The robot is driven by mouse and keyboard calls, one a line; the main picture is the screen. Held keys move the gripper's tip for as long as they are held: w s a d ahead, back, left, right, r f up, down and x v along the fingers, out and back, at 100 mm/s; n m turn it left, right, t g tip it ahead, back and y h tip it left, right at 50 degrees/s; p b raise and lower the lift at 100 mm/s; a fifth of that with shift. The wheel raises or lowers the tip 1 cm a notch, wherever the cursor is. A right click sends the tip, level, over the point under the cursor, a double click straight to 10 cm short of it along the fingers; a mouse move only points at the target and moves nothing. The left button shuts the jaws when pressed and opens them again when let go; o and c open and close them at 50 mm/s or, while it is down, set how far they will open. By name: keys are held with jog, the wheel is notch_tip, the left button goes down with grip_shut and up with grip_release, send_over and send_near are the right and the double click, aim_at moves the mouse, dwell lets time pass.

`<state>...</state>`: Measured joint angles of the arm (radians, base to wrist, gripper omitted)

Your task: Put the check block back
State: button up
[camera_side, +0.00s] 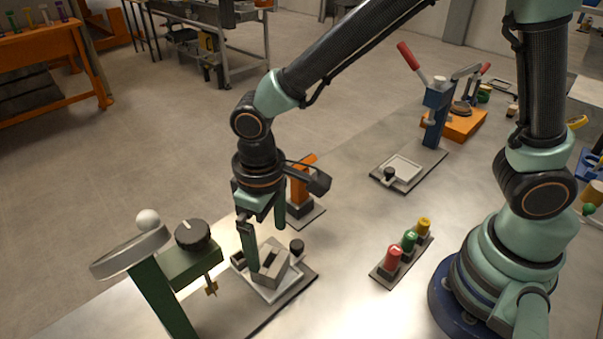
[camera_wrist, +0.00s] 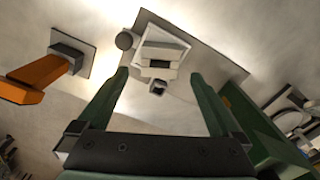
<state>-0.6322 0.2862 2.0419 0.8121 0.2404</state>
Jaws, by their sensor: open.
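My gripper (camera_side: 265,247) is open and points down over a light grey slotted block (camera_side: 272,272) on the front plate. In the wrist view, my gripper (camera_wrist: 159,76) has its two green fingers wide apart. The slotted block (camera_wrist: 174,51) lies beyond the fingertips, with a dark slot in its top. A small grey piece with a dark face (camera_wrist: 157,87) shows between the fingers, at the block's near edge. No label shows which piece is the check block. One finger hides part of the slotted block in the side view.
An orange upright (camera_side: 301,180) stands behind my gripper. Red, green and yellow knobs (camera_side: 409,241) stand right. A blue press (camera_side: 436,115) stands farther back. Bare table lies between.

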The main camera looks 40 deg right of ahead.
notch_tip(320, 180, up, 6)
jog(key=d+r+m+t, duration=0.2)
jog(key=d+r, duration=0.2)
jog(key=d, duration=0.7)
jog(key=s+d+r+m+t, duration=0.1)
jog(key=d+r, duration=0.4)
jog(key=d, duration=0.6)
jog(key=m+t, duration=0.1)
jog(key=t, duration=0.1)
jog(key=shift+s+t, duration=0.25)
jog(key=shift+t, duration=0.05)
